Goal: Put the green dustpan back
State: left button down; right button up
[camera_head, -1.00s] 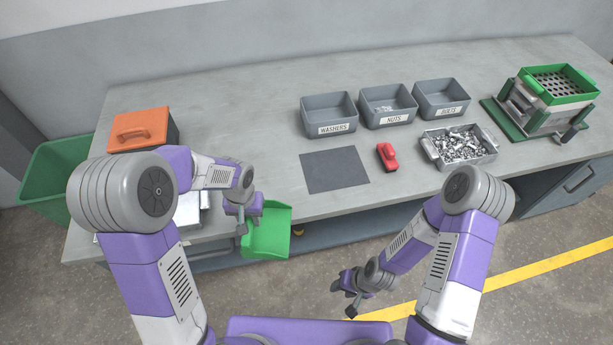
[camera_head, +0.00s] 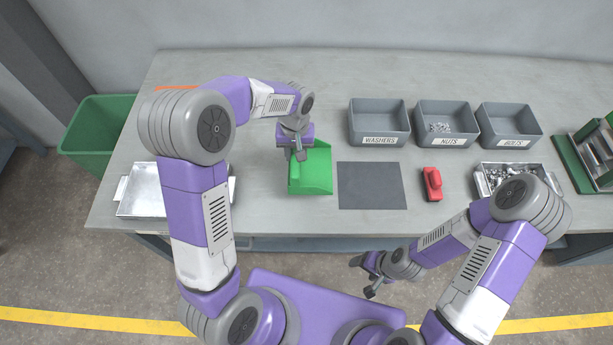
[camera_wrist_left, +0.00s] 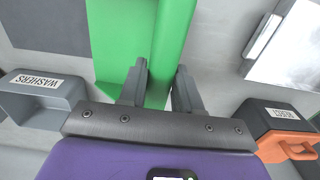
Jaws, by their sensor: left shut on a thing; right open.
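The green dustpan (camera_head: 315,175) is over the bench top, just left of the dark grey mat, with its wide mouth toward the bench's front edge. My left gripper (camera_head: 299,153) is shut on its handle at the far end. In the left wrist view the fingers (camera_wrist_left: 160,88) sit either side of the green handle, with the dustpan (camera_wrist_left: 130,35) reaching away from them. I cannot tell whether the dustpan touches the bench. My right gripper (camera_head: 368,277) is open and empty, in front of the bench's front edge.
Grey bins for washers (camera_head: 379,140), nuts (camera_head: 447,141) and bolts (camera_head: 510,141) stand behind.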

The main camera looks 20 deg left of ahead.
aim_at(311, 161)
pick_arm(q)
jog(key=f, duration=0.5)
jog(key=shift+w+b, duration=0.2)
jog(key=shift+b, duration=0.1)
jog(key=shift+s+f, duration=0.1)
jog(key=shift+f, duration=2)
jog(key=shift+f+b, duration=0.15)
jog(key=shift+b, duration=0.25)
jog(key=c, duration=0.8)
grip_release()
